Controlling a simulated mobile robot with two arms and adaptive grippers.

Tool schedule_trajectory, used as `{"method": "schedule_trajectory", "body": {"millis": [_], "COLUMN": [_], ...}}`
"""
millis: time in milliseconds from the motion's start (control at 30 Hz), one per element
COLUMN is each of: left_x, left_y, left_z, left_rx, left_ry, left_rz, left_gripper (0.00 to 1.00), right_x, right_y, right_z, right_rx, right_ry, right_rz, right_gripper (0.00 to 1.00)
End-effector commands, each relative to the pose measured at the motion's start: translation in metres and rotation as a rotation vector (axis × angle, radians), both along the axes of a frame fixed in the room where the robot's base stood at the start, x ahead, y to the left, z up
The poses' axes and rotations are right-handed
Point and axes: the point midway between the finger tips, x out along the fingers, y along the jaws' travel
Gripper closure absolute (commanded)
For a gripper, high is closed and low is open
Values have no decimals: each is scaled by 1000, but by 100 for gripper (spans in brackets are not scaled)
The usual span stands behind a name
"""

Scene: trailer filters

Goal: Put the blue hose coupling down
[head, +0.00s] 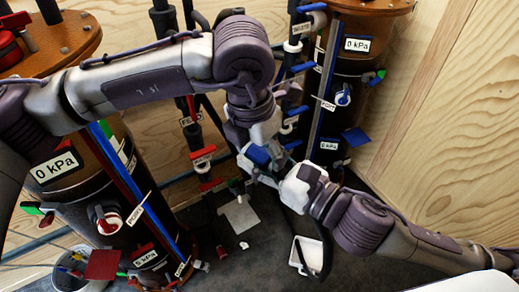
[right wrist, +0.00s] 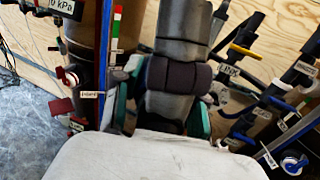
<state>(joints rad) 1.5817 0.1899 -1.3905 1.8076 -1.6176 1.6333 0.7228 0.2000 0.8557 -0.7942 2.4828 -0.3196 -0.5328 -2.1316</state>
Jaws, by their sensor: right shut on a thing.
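A small blue part (head: 257,154), which looks like the blue hose coupling, shows between my two grippers in the middle of the head view. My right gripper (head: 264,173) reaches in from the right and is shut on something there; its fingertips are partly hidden. My left gripper (head: 262,143) comes down from above, close beside the right one, and its fingers are too small and covered to read.
A white tray (head: 297,262) lies on the dark floor, with a black hose (head: 327,262) curving across it. Filter vessels stand at left (head: 75,225) and right (head: 350,110). Pipes with red valve handles (head: 203,152) stand behind. A grey plate (head: 240,215) lies below my grippers.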

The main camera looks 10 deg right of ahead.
Motion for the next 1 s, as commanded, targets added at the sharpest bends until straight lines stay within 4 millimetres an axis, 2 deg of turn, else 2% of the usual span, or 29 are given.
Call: {"method": "schedule_trajectory", "body": {"millis": [33,267,300,467,800,1000], "left_x": [0,-1,-1,-1,0,0], "left_y": [0,0,-1,-1,0,0], "left_z": [0,0,0,0,0,0], "left_rx": [0,-1,-1,-1,0,0], "left_ry": [0,1,1,1,0,0], "left_rz": [0,-1,-2,-1,0,0], "left_gripper": [35,74,76,77,77,77], "right_x": [0,0,0,0,0,-3], "right_y": [0,0,0,0,-1,-9], "right_z": [0,1,1,0,-1,-8], "right_rx": [1,1,1,1,1,4], "right_ry": [-1,-1,-1,-1,1,5], "right_rz": [0,0,0,0,-3,-49], "right_gripper": [100,100,54,28,28,28]}}
